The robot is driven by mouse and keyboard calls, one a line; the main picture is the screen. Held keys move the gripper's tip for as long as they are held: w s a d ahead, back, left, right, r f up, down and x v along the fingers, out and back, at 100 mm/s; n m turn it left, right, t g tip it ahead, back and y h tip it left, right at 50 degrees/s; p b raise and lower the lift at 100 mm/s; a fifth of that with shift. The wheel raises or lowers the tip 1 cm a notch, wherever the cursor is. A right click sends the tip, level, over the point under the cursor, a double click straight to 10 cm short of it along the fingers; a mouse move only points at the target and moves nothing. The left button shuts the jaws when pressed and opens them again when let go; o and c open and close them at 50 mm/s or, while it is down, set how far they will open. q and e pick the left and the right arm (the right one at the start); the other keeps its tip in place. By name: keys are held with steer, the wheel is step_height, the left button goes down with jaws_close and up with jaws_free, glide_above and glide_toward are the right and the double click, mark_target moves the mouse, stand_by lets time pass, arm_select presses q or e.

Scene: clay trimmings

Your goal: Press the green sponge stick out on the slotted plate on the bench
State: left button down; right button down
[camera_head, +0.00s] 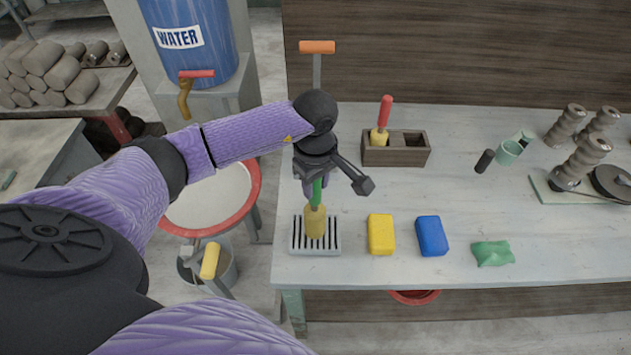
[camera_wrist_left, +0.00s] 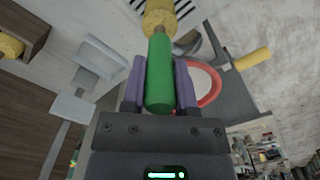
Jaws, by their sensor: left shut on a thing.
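The green sponge stick has a green handle (camera_wrist_left: 160,75) and a yellow sponge head (camera_head: 315,222). My left gripper (camera_head: 318,180) is shut on the green handle and holds the stick upright, head down. The slotted plate (camera_head: 298,246) is grey with dark slots and lies at the bench's front left corner. The sponge head is over the plate and seems to meet it; I cannot tell how hard it presses. In the left wrist view the sponge head (camera_wrist_left: 160,18) is at the top, with the plate's slots partly showing beyond it. My right gripper is not in view.
A yellow sponge (camera_head: 381,234), a blue sponge (camera_head: 432,236) and a green cloth (camera_head: 493,253) lie right of the plate. A wooden box (camera_head: 396,156) behind holds a red-handled sponge stick (camera_head: 385,115). A red-rimmed basin (camera_head: 252,200) and a bucket (camera_head: 222,275) stand left of the bench (camera_head: 560,240).

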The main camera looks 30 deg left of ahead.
arm_select(q)
steer(key=shift+f, duration=0.1)
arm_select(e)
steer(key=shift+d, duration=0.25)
